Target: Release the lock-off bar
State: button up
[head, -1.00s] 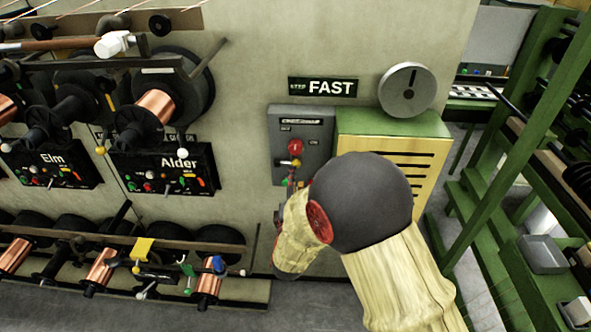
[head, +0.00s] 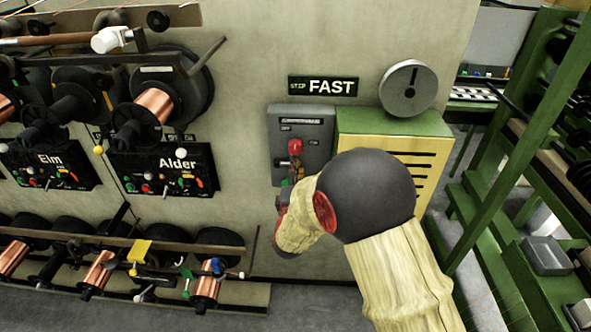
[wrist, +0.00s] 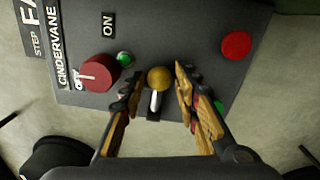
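The grey control box (head: 318,130) is mounted on the wall under the FAST sign. In the wrist view its panel (wrist: 190,30) reads CINDERVANE, with OFF and ON marks. A short lever with a yellow ball (wrist: 160,78) stands in a dark slot on it; I cannot tell for sure that this is the lock-off bar. My gripper (wrist: 159,72) is open, one finger on each side of the yellow ball, with small gaps visible. In the head view my arm hides the box's lower part.
A green button (wrist: 125,59) is close to the left finger. A red button (wrist: 236,45) is to the right. A yellow-and-green cabinet (head: 393,124) adjoins the box. Spool racks with the Alder panel (head: 162,168) stand left; green shelving (head: 480,190) stands right.

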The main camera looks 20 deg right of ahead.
grip_shut()
dwell(0.4)
